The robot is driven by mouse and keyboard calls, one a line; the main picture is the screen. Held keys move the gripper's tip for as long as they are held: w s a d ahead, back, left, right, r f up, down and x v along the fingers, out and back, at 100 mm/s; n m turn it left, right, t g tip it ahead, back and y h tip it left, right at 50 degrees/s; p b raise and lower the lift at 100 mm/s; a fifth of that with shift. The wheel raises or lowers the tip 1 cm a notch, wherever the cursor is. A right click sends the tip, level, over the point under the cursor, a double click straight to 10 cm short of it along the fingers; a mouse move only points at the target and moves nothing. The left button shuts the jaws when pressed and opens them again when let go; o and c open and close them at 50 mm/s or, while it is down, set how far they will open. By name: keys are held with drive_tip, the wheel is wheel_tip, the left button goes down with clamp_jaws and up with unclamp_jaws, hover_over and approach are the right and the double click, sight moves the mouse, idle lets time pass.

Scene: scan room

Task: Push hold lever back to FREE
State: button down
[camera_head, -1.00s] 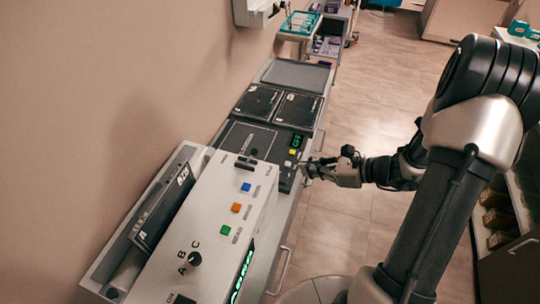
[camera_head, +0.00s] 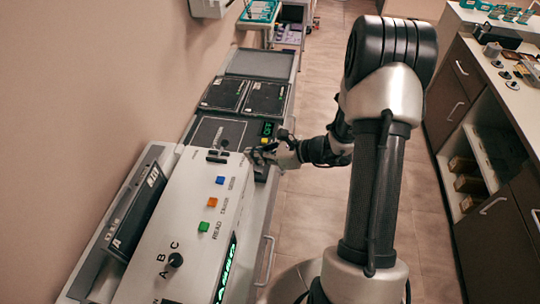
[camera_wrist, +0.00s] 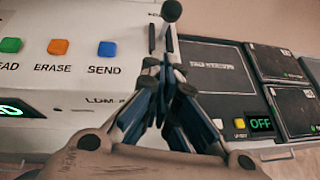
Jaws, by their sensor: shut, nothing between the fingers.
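The hold lever (camera_wrist: 171,12) is a dark stem with a round black knob, rising from a slot (camera_wrist: 162,42) in the white console (camera_wrist: 85,25). In the head view the slot (camera_head: 216,156) lies near the console's far end. My gripper (camera_wrist: 164,68) is shut and empty, its fingertips just below the slot in the wrist view. In the head view my gripper (camera_head: 252,155) is over the console's right edge, to the right of the lever. I cannot tell whether it touches the lever. The lettering by the slot is too unclear to read.
Blue SEND (camera_wrist: 107,48), orange ERASE (camera_wrist: 58,47) and green READ (camera_wrist: 11,45) buttons sit left of the lever. A dark panel (camera_wrist: 215,67) and an OFF display (camera_wrist: 261,124) are to its right. A selector knob (camera_head: 175,260) is nearer. Open floor (camera_head: 320,210) lies right.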

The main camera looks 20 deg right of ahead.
sight(222, 149)
drive_tip(key=shift+w+a+r, duration=0.25)
drive_tip(key=shift+w+a, duration=0.5)
drive_tip(key=shift+a, duration=0.05)
drive_tip(key=shift+w+a+r, duration=0.25)
drive_tip(key=shift+w+a, duration=0.5)
drive_tip(key=shift+a, duration=0.05)
drive_tip(key=shift+r, duration=0.1)
drive_tip(key=shift+w+a+r+g+h+p, duration=0.1)
drive_tip(key=shift+a+r+g+h+p, duration=0.2)
drive_tip(key=shift+p, duration=0.25)
